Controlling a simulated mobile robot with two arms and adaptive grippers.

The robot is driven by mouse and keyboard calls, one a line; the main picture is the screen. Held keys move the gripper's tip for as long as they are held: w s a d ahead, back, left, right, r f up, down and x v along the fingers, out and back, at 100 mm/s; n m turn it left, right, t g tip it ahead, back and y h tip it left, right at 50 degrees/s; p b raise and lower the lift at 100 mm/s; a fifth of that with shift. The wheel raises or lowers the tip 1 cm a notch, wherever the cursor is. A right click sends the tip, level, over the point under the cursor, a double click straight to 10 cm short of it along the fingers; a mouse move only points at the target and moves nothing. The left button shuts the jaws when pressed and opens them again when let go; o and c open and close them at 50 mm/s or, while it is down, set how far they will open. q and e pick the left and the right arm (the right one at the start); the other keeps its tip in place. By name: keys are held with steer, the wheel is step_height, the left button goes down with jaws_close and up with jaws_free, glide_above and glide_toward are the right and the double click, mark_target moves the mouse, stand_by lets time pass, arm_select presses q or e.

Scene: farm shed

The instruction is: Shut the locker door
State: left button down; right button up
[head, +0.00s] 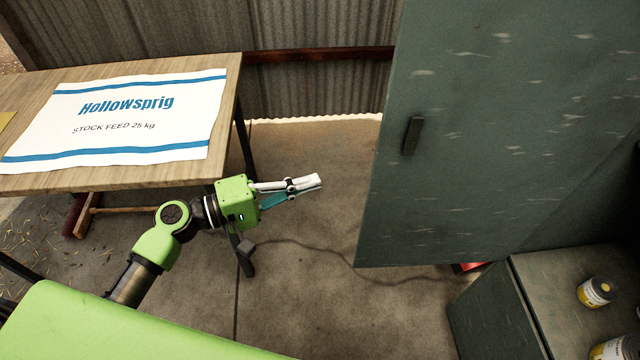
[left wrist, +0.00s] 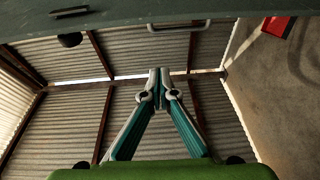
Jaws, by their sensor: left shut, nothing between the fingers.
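The locker door (head: 480,130) is a tall grey-green panel with scuff marks and a dark handle (head: 412,135). It fills the upper right of the head view and seems to stand open, swung out from the locker; its hinge side is not clear. My left gripper (head: 318,182) is shut and empty, its fingers pointing right, to the left of the door's lower edge and apart from it. In the left wrist view the shut fingertips (left wrist: 156,76) point at a dark green panel (left wrist: 120,25) along the top edge. My right gripper is not in view.
A wooden table (head: 225,110) with a Hollowsprig feed sack (head: 130,135) stands at the left. A low green cabinet (head: 535,275) with yellow-labelled cans (head: 596,291) is at the lower right. A red object (head: 468,267) shows below the door. The floor between is mostly clear.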

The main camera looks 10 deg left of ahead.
arm_select(q)
steer(key=w+d+r+p, duration=0.1)
steer(key=d+p, duration=0.4)
steer(key=d, duration=0.4)
steer(key=shift+w+d+r, duration=0.2)
steer(key=shift+d, duration=0.1)
steer(key=shift+s, duration=0.1)
